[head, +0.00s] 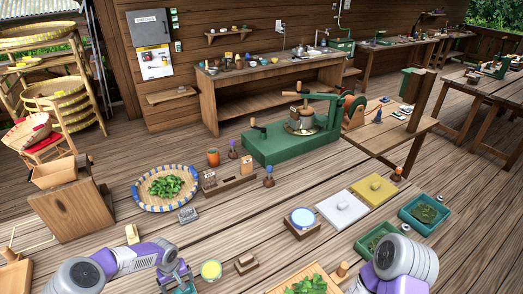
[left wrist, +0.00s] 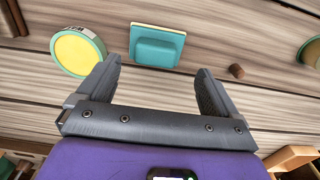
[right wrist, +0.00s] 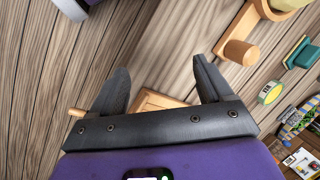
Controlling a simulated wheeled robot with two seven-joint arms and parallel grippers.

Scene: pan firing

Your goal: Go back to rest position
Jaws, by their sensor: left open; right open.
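My left gripper (left wrist: 152,82) is open in the left wrist view, with nothing between its fingers. A teal block with a yellow edge (left wrist: 157,46) lies beyond the fingertips, and a round yellow-topped tin (left wrist: 80,52) lies beside it to the left. My left arm (head: 135,257) reaches in at the lower left of the head view. My right gripper (right wrist: 162,70) is open and empty in the right wrist view, over wooden planks with a small wooden piece (right wrist: 155,101) partly hidden behind it. My right arm (head: 405,262) shows at the lower right of the head view; its fingers are hidden there.
A basket of green leaves (head: 143,191), a green machine with a pan (head: 275,148), white (head: 341,209) and yellow (head: 374,189) plates, and green trays (head: 424,211) occupy the table. A leaf-filled wooden tray (head: 268,291) lies between my arms. Bare planks (head: 235,218) show mid-table.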

